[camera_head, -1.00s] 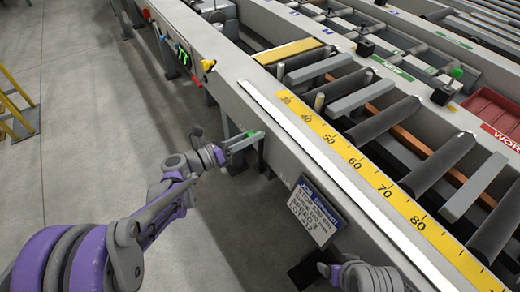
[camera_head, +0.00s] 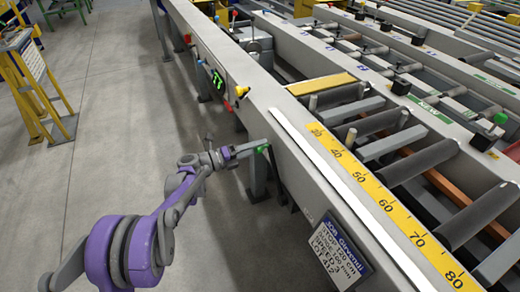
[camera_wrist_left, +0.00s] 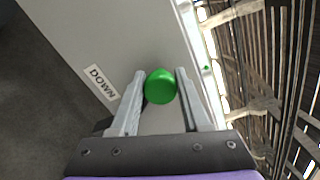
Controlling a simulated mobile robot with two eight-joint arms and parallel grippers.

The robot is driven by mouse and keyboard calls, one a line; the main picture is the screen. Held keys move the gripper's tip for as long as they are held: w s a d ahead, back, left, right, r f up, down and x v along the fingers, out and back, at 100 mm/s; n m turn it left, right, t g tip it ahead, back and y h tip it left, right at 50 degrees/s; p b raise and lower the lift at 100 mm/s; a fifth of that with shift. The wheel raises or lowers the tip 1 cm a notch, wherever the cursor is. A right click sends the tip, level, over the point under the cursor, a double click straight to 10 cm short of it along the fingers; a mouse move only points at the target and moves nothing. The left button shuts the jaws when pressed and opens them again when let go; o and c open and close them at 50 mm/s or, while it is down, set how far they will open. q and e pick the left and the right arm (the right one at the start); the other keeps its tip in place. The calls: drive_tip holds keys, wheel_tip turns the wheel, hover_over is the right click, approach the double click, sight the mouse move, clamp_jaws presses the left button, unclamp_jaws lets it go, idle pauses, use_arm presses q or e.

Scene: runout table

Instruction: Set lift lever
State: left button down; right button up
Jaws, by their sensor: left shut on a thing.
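The lift lever's green knob (camera_head: 262,149) is at the side of the table's long grey frame. It also shows in the left wrist view as a round green ball (camera_wrist_left: 160,86) between the two grey fingers. My left gripper (camera_head: 260,146) reaches in from the left and is shut on this knob. In the wrist view the left gripper (camera_wrist_left: 161,80) has one finger on each side of the ball. A white "DOWN" label (camera_wrist_left: 100,82) is on the grey panel left of the knob. The lever's shaft is mostly hidden. My right gripper is not in view.
The runout table's side rail (camera_head: 300,165) runs past the gripper, with a yellow scale (camera_head: 379,194) on top. A job card (camera_head: 340,250) hangs on the near side. Floor at left is open.

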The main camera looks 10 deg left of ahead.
use_arm(q)
drive_tip(key=shift+f, duration=0.1)
idle(0.4)
drive_tip(key=shift+c, duration=2)
unclamp_jaws()
drive_tip(key=shift+w+a, duration=0.1)
drive_tip(key=shift+w, duration=0.05)
drive_tip(key=p+v, duration=0.1)
drive_tip(key=v, duration=1)
drive_tip(key=shift+p, duration=0.4)
